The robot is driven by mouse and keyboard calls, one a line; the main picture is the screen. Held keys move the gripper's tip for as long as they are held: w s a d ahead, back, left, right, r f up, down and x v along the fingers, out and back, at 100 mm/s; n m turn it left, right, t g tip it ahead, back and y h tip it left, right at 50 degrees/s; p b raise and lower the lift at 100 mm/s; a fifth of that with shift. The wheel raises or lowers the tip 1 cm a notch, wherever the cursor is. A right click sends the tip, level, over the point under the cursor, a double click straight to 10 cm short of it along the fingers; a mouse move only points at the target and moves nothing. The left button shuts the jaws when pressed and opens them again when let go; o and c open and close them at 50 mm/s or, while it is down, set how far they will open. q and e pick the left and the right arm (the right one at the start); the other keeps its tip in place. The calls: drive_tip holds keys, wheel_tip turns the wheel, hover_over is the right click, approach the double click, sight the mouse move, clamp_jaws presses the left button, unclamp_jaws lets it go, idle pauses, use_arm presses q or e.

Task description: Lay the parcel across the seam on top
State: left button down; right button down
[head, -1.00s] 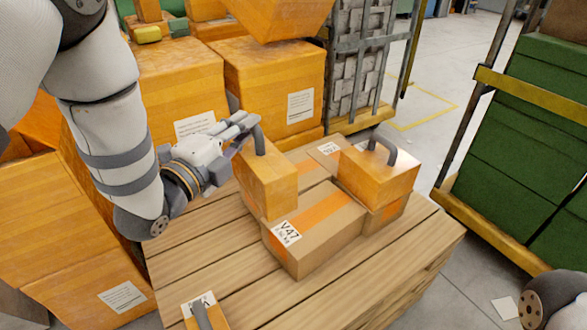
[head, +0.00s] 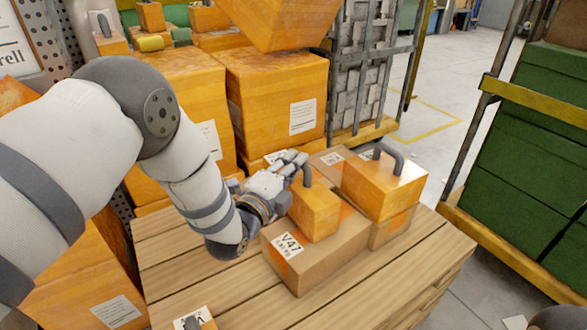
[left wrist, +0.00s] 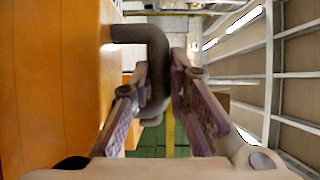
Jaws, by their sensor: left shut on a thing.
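My left gripper (head: 297,164) is shut on the grey handle of an orange parcel (head: 314,214). The grey handle (left wrist: 152,65) shows between the fingers in the left wrist view, with the parcel's orange side (left wrist: 55,90) at left. The parcel is over the brown carton labelled V47 (head: 318,262); I cannot tell whether it touches the carton. A second orange parcel with a grey handle (head: 385,187) sits on the cartons to the right. The seam between the cartons is mostly hidden under the held parcel. My right gripper is out of view.
Large orange boxes (head: 275,100) stand behind, and a cart with green crates (head: 540,140) is at right.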

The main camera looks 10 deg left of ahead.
use_arm(q)
drive_tip(key=shift+f, duration=0.15)
drive_tip(key=c, duration=1.5)
unclamp_jaws()
drive_tip(key=shift+c, duration=0.2)
drive_tip(key=shift+s, duration=0.15)
drive_tip(key=p+v, duration=0.1)
drive_tip(key=v, duration=1)
drive_tip(key=shift+s+p, duration=0.35)
drive_tip(key=shift+p, duration=0.05)
drive_tip(key=shift+a, duration=0.15)
